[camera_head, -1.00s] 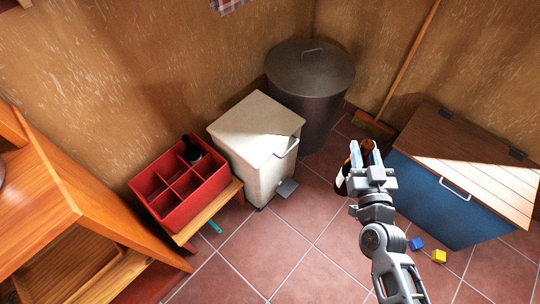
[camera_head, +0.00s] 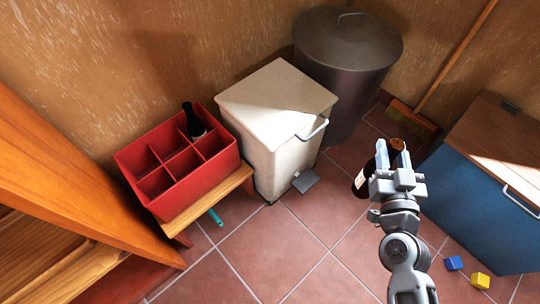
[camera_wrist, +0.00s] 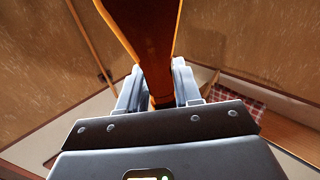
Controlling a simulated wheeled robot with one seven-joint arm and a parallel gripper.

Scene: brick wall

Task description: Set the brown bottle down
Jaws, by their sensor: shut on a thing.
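The brown bottle (camera_head: 363,183) is held in my gripper (camera_head: 393,160), in front of the dark round bin and right of the white pedal bin in the head view. The bottle is tilted, and a pale label shows on its side. In the wrist view the brown bottle (camera_wrist: 145,35) rises between the two fingers of my gripper (camera_wrist: 158,88), which are shut on it. The bottle appears off the floor, with no surface touching it that I can see.
A red divided crate (camera_head: 175,200) holding a dark bottle (camera_head: 193,121) stands on a low wooden bench (camera_head: 212,204). The white pedal bin (camera_head: 275,110), dark round bin (camera_head: 345,60) and blue chest (camera_head: 480,185) surround free tiled floor. Blue (camera_head: 454,263) and yellow (camera_head: 480,281) blocks lie there.

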